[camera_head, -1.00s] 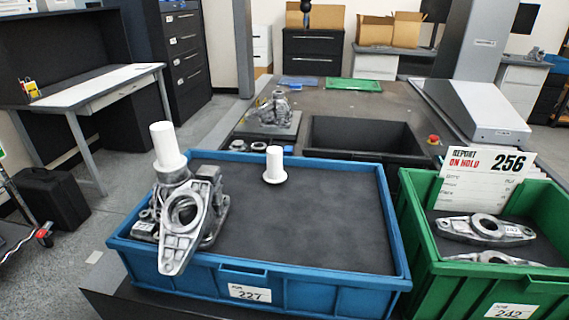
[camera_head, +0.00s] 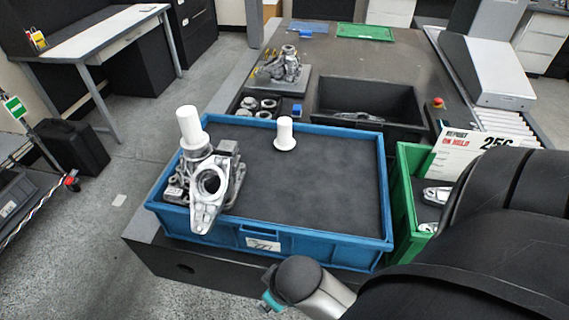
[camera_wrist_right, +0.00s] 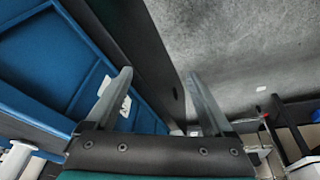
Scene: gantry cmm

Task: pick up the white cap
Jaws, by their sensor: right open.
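Two white caps show in the head view, each a cylinder with a wider base. One white cap (camera_head: 284,133) stands upright on the dark floor of the blue crate (camera_head: 310,252), near its back wall. The other white cap (camera_head: 190,128) stands on top of the grey metal castings (camera_head: 208,195) at the crate's left end. My right gripper (camera_wrist_right: 158,75) is open and empty in the right wrist view, outside the crate's front wall, with its fingers apart. My right arm comes in from the right in the head view, in front of the crate. My left gripper is not in view.
A green crate (camera_head: 405,190) with metal parts stands right of the blue one, partly hidden by my arm. A black bin (camera_head: 372,95) and a metal assembly (camera_head: 283,68) are behind. The blue crate's middle and right are clear.

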